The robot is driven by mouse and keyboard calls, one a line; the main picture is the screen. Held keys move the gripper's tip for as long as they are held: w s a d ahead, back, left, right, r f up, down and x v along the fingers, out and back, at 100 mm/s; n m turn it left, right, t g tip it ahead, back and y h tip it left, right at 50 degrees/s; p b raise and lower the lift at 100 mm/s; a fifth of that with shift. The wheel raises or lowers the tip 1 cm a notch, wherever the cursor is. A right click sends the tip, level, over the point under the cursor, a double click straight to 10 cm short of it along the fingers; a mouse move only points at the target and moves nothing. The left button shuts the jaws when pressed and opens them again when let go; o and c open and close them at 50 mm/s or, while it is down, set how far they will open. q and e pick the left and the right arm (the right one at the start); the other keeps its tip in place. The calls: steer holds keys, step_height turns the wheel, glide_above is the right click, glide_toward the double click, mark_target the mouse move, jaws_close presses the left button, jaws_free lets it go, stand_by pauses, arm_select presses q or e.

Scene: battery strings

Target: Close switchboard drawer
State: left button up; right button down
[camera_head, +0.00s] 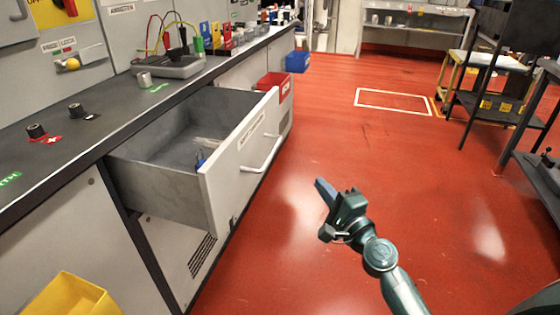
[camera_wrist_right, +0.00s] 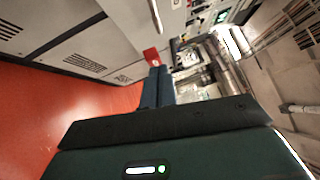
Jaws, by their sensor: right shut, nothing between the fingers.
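The switchboard drawer (camera_head: 236,165) is pulled out from under the long workbench in the head view. Its white front has a bar handle (camera_head: 262,155) and a label. Inside the grey box lie a small blue item (camera_head: 200,160) and something pale. My right gripper (camera_head: 322,190) is shut and empty, above the red floor to the right of the drawer front and apart from it. Its closed fingers also show in the right wrist view (camera_wrist_right: 158,88). My left gripper is not in view.
The workbench top (camera_head: 95,135) carries knobs, a grey device (camera_head: 168,66) and several coloured items. A yellow bin (camera_head: 68,295) is at lower left. A red bin (camera_head: 275,84) and a blue bin (camera_head: 297,61) stand beyond the drawer. Open red floor (camera_head: 400,160) lies to the right.

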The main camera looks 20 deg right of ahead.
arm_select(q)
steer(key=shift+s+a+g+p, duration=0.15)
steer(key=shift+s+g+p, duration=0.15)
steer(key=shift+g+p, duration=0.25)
arm_select(e)
steer(key=w+a+r, duration=0.2)
steer(key=w+a, duration=0.3)
steer(key=w, duration=0.6)
steer(key=shift+w+r, duration=0.15)
steer(key=shift+a, duration=0.1)
